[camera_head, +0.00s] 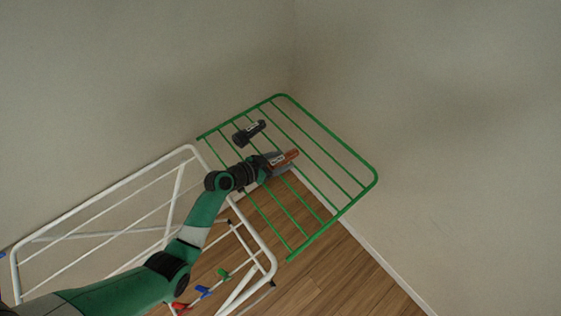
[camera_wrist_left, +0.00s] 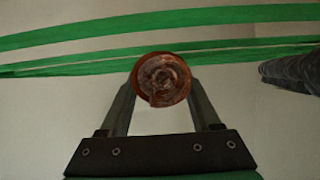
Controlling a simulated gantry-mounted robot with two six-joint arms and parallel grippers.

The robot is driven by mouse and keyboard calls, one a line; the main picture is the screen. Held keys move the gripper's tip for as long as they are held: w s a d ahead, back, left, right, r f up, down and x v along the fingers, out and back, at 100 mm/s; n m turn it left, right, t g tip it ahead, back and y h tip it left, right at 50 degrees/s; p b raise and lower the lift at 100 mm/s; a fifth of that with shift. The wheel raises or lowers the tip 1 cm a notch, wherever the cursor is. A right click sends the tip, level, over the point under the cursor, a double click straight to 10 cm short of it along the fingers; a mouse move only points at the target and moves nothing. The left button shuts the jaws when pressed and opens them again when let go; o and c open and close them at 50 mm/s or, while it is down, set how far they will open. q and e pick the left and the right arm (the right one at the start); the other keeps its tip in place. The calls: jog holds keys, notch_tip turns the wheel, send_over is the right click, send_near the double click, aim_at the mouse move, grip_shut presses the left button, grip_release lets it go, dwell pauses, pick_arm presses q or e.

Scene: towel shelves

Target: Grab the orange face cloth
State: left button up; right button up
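The orange face cloth (camera_head: 289,157) is a small rolled cloth at the green rack in the head view. In the left wrist view its brownish-orange spiral end (camera_wrist_left: 161,80) faces the camera. My left gripper (camera_head: 281,162) is at the cloth, with one finger along each side of the roll. The roll's end covers the fingertips (camera_wrist_left: 161,88), and I see no clear gap beside it. I cannot tell whether the fingers press on it. My right gripper is in neither view.
A dark roll (camera_head: 249,133) lies on the green rack (camera_head: 359,198), beside my gripper; a dark grey roll (camera_wrist_left: 294,70) shows in the wrist view. A white drying rack (camera_head: 97,183) with colored clips stands left. Walls close in the corner behind.

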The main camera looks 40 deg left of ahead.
aim_at(280, 160)
pick_arm(q)
grip_shut()
jog(key=r, duration=0.1)
jog(key=r+p, duration=0.1)
jog(key=r, duration=0.2)
jog(key=shift+s+p, duration=0.25)
jog(key=shift+p, duration=0.15)
jog(key=s+d+r+p, duration=0.2)
jog(key=s+r+p, duration=0.7)
jog(key=s, duration=0.4)
jog(key=shift+s+d+p, duration=0.2)
jog(key=shift+p, duration=0.5)
